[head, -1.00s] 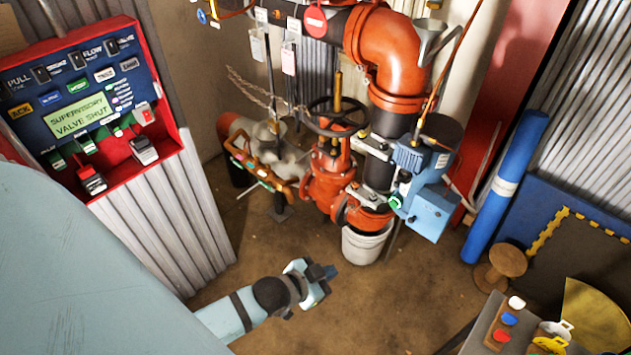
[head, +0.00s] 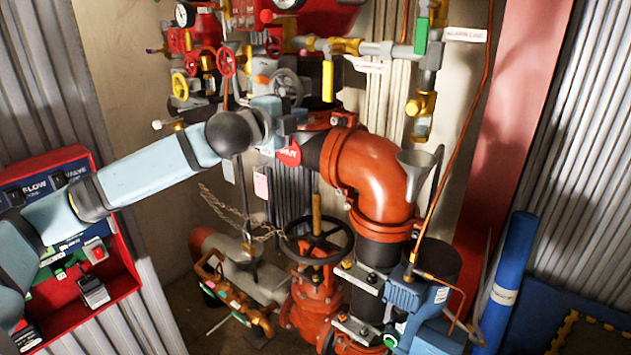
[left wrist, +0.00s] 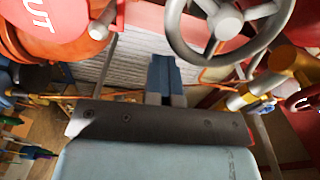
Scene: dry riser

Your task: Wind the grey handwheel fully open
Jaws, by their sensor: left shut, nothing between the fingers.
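The grey handwheel (head: 287,84) is on the pipework at upper middle in the head view, its lower part partly behind my left gripper. In the left wrist view the grey handwheel (left wrist: 228,22) is large at the upper right, with its hub and spokes showing and its top cut off. My left gripper (head: 297,120) is just below the wheel in the head view. In the left wrist view the fingers of my left gripper (left wrist: 164,72) are together and empty, below and left of the rim, apart from it in the picture. My right gripper is not in view.
Red handwheels (head: 227,63) and a yellow one (head: 180,86) crowd the left. A red round sign (head: 288,153) and an orange pipe elbow (head: 375,180) are close below the gripper. A black handwheel (head: 318,240) is lower. A red cabinet (head: 125,275) stands at left.

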